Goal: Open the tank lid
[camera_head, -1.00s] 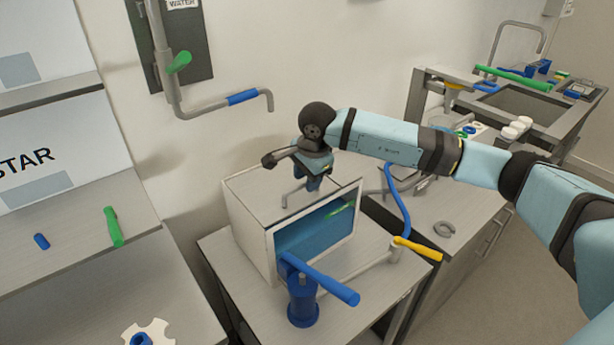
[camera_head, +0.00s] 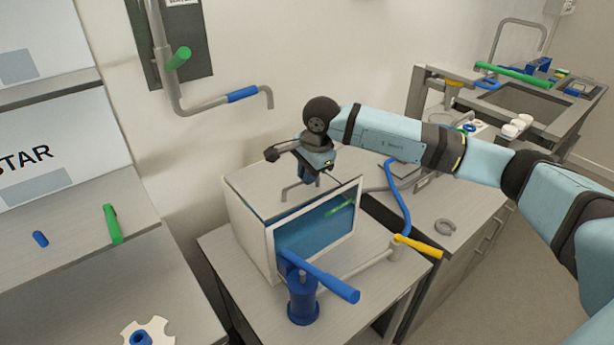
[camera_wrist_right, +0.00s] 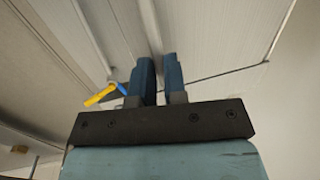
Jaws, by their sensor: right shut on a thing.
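The tank (camera_head: 250,240) is a white box with a blue window in its front, standing on a grey table. Its grey lid (camera_head: 255,192) lies on top and looks shut, with a grey bar handle (camera_head: 291,192) on it. My right gripper (camera_head: 308,176) is over the lid, shut on the handle. In the right wrist view its two blue fingers (camera_wrist_right: 159,75) stand on either side of the handle bar, against the pale lid surface. The far part of the handle is hidden by the gripper. My left gripper is not in view.
A blue pump-like post with a blue lever (camera_head: 325,280) stands in front of the tank. A pipe with a yellow handle (camera_head: 418,248) and blue hose (camera_head: 398,190) is at its right. A wall pipe with a blue sleeve (camera_head: 242,95) hangs above left. Shelves stand left.

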